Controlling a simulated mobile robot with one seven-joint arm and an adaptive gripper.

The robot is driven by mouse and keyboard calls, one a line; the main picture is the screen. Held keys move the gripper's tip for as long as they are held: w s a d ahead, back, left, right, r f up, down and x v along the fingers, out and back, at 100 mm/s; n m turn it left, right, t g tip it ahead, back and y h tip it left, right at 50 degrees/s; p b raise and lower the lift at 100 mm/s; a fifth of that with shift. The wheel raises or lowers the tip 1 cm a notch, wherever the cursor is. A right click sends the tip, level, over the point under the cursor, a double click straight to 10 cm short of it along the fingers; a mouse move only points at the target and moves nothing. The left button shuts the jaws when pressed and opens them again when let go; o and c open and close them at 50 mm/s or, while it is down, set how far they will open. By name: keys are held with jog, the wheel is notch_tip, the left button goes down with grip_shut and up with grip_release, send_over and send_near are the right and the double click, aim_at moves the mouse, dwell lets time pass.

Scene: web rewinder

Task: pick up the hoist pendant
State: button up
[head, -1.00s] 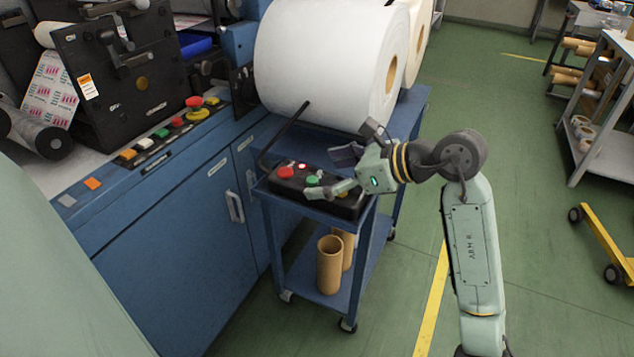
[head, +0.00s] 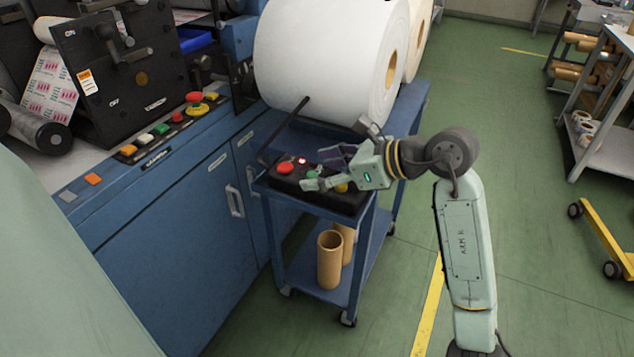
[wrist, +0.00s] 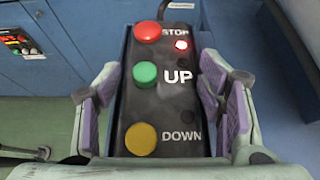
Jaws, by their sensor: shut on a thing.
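The hoist pendant (head: 342,201) is a long black box on the top of a blue cart, with red, green and yellow buttons and a small lit red lamp. In the wrist view the pendant (wrist: 170,104) lies lengthwise between my fingers, marked STOP, UP and DOWN. My gripper (wrist: 160,100) is shut on it, with purple-grey pads along both long sides near the green and yellow buttons. In the head view my gripper (head: 323,170) reaches in from the right, and the fingers hide part of the pendant. The pendant appears to rest on the cart.
A big white roll (head: 325,65) stands on the blue cart (head: 372,225) behind the pendant. A dark cable or bar (head: 283,132) rises at the pendant's left end. Cardboard cores (head: 329,260) stand on the lower shelf.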

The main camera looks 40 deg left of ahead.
jog(key=c, duration=0.8)
jog(key=shift+r, duration=0.15)
